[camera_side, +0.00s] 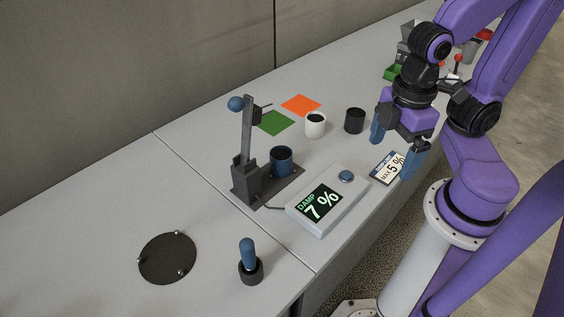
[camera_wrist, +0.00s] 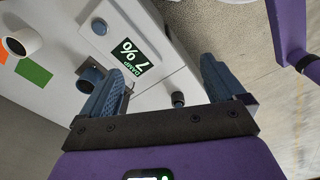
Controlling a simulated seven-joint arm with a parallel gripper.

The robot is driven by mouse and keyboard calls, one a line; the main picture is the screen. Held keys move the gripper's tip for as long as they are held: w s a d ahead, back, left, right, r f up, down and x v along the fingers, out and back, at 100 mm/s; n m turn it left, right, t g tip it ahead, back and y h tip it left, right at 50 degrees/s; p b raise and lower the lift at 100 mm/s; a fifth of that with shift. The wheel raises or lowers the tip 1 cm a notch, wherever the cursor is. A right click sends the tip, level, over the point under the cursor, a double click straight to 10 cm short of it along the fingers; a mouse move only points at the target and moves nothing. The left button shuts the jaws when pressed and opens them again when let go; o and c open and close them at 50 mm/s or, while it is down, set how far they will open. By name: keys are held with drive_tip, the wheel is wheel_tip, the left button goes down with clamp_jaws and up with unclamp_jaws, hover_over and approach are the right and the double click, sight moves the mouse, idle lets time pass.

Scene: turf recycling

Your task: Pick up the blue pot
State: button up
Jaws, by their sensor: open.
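The blue pot (camera_side: 281,161) stands upright on the dark base of a lever press (camera_side: 248,165), beside its column. In the wrist view the blue pot (camera_wrist: 90,76) is at the left, partly hidden behind a finger. My gripper (camera_side: 394,146) is open, with blue fingers, up and to the right of the pot in the side view and well apart from it. In the wrist view my gripper (camera_wrist: 162,66) has nothing between its fingers.
A meter (camera_side: 325,201) reading damp 7 % stands right of the press, with a "MAX 5 %" card (camera_side: 388,168) beyond. White (camera_side: 315,125) and black (camera_side: 354,121) pots stand behind. A blue-handled tool (camera_side: 248,254) and round plate (camera_side: 167,258) are in front.

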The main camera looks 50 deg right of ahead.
drive_tip(key=n+t+h, duration=0.8)
drive_tip(key=n+t, duration=0.3)
drive_tip(key=n, duration=0.6)
approach(281, 154)
drive_tip(key=x, duration=1.1)
drive_tip(key=c, duration=1.2)
